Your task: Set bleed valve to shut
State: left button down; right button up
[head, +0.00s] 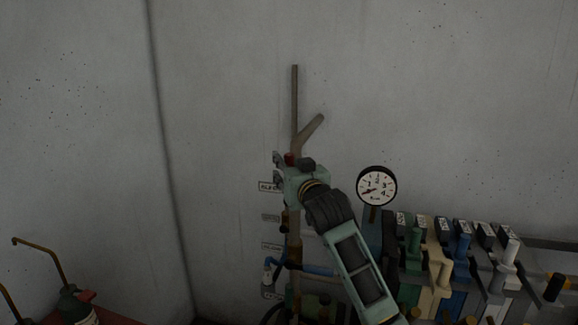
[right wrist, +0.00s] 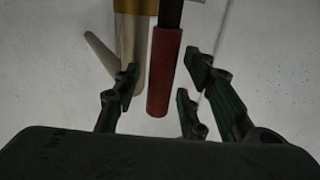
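A red-sleeved valve handle (right wrist: 164,72) hangs down from a dark stem in the right wrist view. My right gripper (right wrist: 162,88) is open, with its fingers apart on either side of the handle; I cannot tell whether any finger touches it. In the head view a bit of red (head: 290,158) shows at the gripper, which hides most of this valve on the vertical pipe (head: 295,105). The label (head: 270,187) beside it is too small to read surely, so I cannot confirm it is the bleed valve. My left gripper is not in view.
A blue-handled valve (head: 305,268) sits lower on the pipe. A round gauge (head: 376,187) stands right of my arm, above a row of coloured levers (head: 440,255). An oil can (head: 76,305) stands at lower left. The wall above is clear.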

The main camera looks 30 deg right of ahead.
jog(key=shift+c, duration=0.3)
grip_shut()
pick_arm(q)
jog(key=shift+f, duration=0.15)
pick_arm(e)
jog(key=shift+d+f, duration=0.1)
